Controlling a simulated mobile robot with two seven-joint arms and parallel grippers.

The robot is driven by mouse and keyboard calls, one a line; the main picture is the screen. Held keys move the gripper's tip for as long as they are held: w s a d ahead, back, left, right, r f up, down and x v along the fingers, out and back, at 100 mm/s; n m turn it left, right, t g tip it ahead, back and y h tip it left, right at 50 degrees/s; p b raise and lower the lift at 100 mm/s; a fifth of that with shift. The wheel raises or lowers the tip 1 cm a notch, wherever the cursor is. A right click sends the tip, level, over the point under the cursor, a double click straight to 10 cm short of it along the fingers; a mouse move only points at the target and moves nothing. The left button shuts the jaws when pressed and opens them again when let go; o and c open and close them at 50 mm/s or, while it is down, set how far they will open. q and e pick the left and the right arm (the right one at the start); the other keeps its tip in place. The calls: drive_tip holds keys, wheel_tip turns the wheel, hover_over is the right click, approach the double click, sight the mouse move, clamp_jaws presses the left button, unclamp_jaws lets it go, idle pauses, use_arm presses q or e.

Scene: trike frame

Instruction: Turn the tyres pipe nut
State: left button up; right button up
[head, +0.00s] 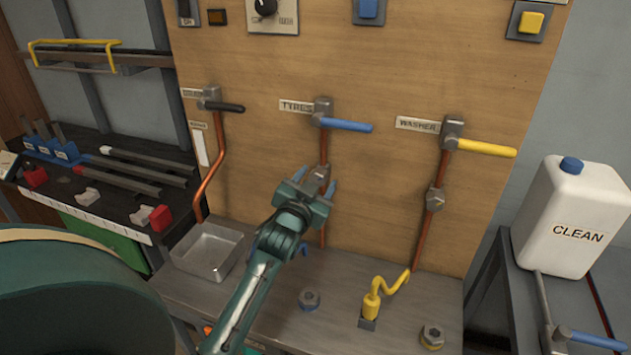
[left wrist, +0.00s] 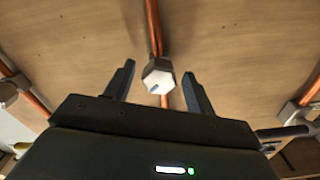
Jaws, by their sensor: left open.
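The tyres pipe nut (head: 320,173) is a grey hex nut on the copper pipe (head: 323,147) below the valve labelled TYRES. In the left wrist view the nut (left wrist: 158,75) shows a pale hexagonal face with a small blue mark. My left gripper (head: 311,184) is open at the nut. In the left wrist view its two fingers (left wrist: 157,80) stand apart, one on each side of the nut, with visible gaps. The tyres valve (head: 323,108) has a blue lever (head: 347,125) pointing right. My right gripper is not in view.
The washer pipe (head: 421,239) with its own nut (head: 435,199) and yellow lever (head: 487,148) is to the right. A white CLEAN jug (head: 575,217) stands far right.

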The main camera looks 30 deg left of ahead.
use_arm(q)
drive_tip(key=c, duration=1)
drive_tip(key=shift+m, duration=0.4)
drive_tip(key=m, duration=0.6)
drive_tip(key=shift+m, duration=0.3)
drive_tip(key=m, duration=0.6)
drive_tip(key=shift+m, duration=0.3)
